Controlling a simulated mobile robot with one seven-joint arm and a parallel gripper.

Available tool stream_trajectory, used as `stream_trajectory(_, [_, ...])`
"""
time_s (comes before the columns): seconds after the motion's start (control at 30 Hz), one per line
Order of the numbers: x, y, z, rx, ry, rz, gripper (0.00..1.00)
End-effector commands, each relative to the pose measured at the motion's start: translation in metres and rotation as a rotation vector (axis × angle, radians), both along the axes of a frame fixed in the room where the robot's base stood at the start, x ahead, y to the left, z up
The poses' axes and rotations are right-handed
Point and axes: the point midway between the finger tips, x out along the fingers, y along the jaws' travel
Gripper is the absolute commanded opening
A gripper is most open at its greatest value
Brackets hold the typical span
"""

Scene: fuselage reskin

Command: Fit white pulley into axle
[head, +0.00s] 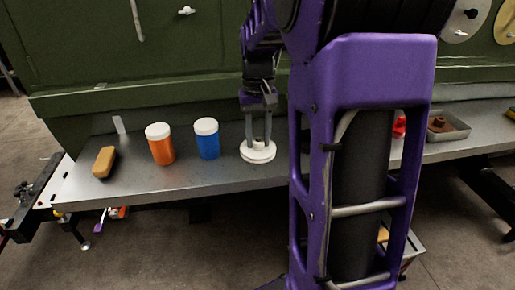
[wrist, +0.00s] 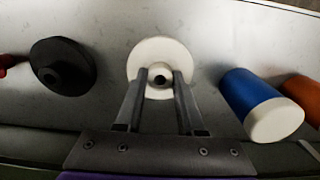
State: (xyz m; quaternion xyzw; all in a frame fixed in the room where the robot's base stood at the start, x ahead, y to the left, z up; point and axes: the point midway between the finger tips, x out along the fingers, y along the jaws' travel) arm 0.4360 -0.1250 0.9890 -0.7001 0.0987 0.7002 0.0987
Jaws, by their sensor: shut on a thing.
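The white pulley (head: 258,154) is a flat disc with a raised hub, on or just above the grey bench beside the blue bottle. It also shows in the wrist view (wrist: 158,51), face-on with a dark centre hole. My gripper (head: 258,136) points down at it, and its two fingers are shut on the hub; they also show in the wrist view (wrist: 160,78). I cannot tell whether the pulley touches the bench. In the wrist view a black pulley-like disc (wrist: 62,65) lies to the left. I cannot identify the axle for certain; my arm hides part of the head view.
A blue bottle (head: 207,139), an orange bottle (head: 160,145) and a tan block (head: 104,162) stand left along the bench (head: 190,178). A metal tray (head: 447,128) and a red item (head: 399,124) lie right. The green fuselage wall (head: 150,60) rises behind.

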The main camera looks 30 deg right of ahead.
Motion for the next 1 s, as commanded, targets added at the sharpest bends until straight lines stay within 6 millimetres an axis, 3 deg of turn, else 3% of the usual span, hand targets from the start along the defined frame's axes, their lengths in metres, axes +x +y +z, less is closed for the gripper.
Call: stream_trajectory(1.0, [0.000,0.000,0.025,0.000,-0.001,0.000,0.00])
